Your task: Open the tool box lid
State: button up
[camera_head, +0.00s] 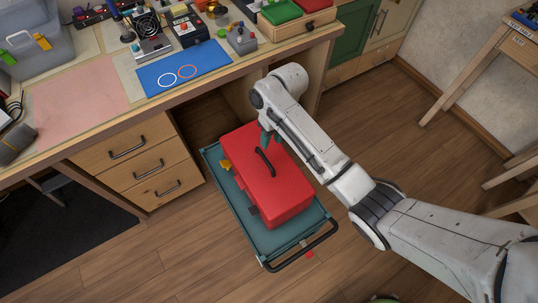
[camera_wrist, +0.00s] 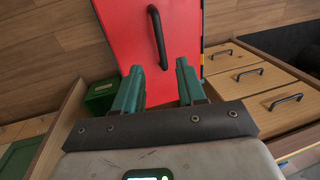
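The red tool box (camera_head: 285,195) sits on a teal wheeled cart (camera_head: 225,185), with its lid shut and a black handle (camera_head: 265,162) on top. In the wrist view the red lid (camera_wrist: 190,25) fills the top middle, with the black handle (camera_wrist: 158,35) running up and down. My gripper (camera_wrist: 160,80) has two green fingers set apart with nothing between them. It points at the near end of the lid. In the head view my gripper (camera_head: 267,138) is above the lid's upper edge; whether it touches is unclear.
The workbench (camera_head: 130,115) with tools and a blue mat (camera_head: 184,68) stands at the upper left, with drawers (camera_head: 140,165) below. A green box (camera_wrist: 100,95) shows in the wrist view. A small table (camera_head: 490,60) stands at the right.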

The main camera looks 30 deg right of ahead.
aim_at(266, 159)
jog(key=f, duration=0.3)
jog(key=a+f+b, duration=0.1)
jog(key=f, duration=0.5)
jog(key=shift+a+f, duration=0.1)
jog(key=shift+a, duration=0.3)
jog(key=shift+c, duration=0.5)
grip_shut()
